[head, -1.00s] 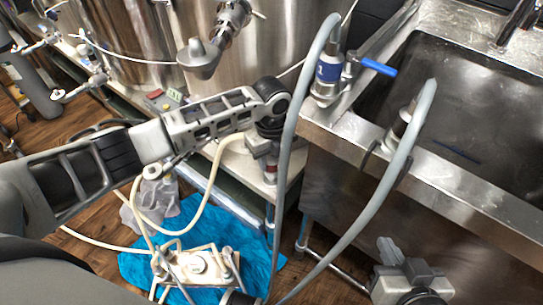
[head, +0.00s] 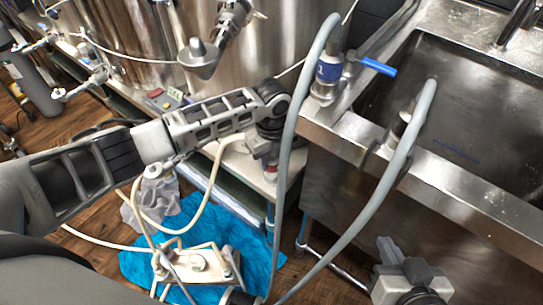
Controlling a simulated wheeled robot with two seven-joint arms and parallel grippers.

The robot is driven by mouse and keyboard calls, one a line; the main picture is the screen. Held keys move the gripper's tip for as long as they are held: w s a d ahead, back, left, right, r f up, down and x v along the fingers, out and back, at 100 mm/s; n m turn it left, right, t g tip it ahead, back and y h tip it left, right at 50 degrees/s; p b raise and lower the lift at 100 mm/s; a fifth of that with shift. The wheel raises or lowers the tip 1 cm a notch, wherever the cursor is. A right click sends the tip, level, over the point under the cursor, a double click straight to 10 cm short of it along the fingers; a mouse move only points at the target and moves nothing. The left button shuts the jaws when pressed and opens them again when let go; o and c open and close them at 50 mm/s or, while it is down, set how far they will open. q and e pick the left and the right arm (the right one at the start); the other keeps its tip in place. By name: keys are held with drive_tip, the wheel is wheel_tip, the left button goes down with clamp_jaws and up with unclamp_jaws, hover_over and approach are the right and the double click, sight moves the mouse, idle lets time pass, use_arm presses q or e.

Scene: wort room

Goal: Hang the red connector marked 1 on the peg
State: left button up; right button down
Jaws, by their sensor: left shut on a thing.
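My left gripper (head: 266,160) is at the end of the arm from the left, pointing down in front of the bench edge beside the sink.
Grey hoses (head: 290,130) loop up in front of the bench and sink (head: 470,180). A blue-handled valve (head: 376,66) stands at the sink corner. Steel tanks (head: 275,45) stand behind. A pump (head: 197,262) with pale hoses sits on a blue cloth (head: 140,262) on the floor.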

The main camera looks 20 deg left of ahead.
use_arm(q)
drive_tip(key=shift+f+b, duration=0.6)
drive_tip(key=shift+f, duration=0.45)
drive_tip(key=o, duration=1.1)
drive_tip(key=shift+o, duration=0.2)
drive_tip(key=shift+r, duration=0.3)
wheel_tip(320, 180, up, 6)
drive_tip(key=shift+f+p, duration=0.2)
drive_tip(key=shift+p, duration=0.6)
drive_tip(key=shift+r, duration=0.65)
